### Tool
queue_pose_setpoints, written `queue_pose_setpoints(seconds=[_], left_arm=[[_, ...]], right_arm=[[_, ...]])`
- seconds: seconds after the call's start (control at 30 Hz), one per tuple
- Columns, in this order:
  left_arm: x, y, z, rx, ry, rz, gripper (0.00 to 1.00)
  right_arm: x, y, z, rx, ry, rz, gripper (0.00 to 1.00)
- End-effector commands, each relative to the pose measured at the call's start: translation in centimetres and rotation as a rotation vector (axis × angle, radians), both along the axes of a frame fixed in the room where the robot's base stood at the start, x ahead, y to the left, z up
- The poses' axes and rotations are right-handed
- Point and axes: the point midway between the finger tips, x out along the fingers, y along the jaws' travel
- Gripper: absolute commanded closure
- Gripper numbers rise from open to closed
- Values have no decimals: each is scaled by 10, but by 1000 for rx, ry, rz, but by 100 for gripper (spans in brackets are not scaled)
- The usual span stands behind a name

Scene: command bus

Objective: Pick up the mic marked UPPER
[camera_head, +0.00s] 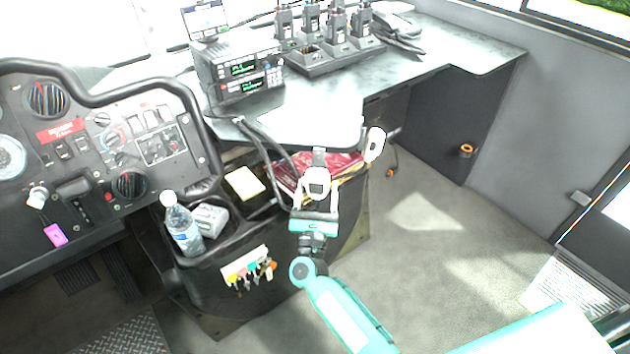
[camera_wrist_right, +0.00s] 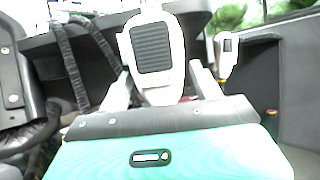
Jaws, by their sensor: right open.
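A white hand mic (camera_head: 318,177) with a dark grille hangs at the front edge of the desk. In the right wrist view the mic (camera_wrist_right: 153,52) faces the camera, large and upright. My right gripper (camera_head: 316,196) is open, with a finger on each side of the mic's lower part. Its fingers (camera_wrist_right: 164,88) flank the mic in the wrist view; I cannot tell whether they touch it. A second white mic (camera_head: 375,144) hangs to the right, and it also shows in the wrist view (camera_wrist_right: 227,58). No UPPER label is readable on either. My left gripper is not in view.
Stacked radios (camera_head: 240,72) and a charger with several handheld radios (camera_head: 325,58) stand on the desk. A dark cable curves left of the near mic. A water bottle (camera_head: 181,226) and red folders (camera_head: 335,165) sit in the console. The floor at right is clear.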

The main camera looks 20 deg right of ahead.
Motion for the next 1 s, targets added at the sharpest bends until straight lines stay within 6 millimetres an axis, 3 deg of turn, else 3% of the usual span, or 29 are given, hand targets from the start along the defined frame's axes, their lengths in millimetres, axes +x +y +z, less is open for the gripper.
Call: queue_pose_setpoints(seconds=[0.03, 0.2, 1.0], left_arm=[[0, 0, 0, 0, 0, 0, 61], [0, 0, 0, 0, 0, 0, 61], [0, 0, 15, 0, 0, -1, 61]], right_arm=[[0, 0, 0, 0, 0, 0, 38], [0, 0, 0, 0, -1, 0, 69], [0, -1, 27, 0, -4, -1, 69]])
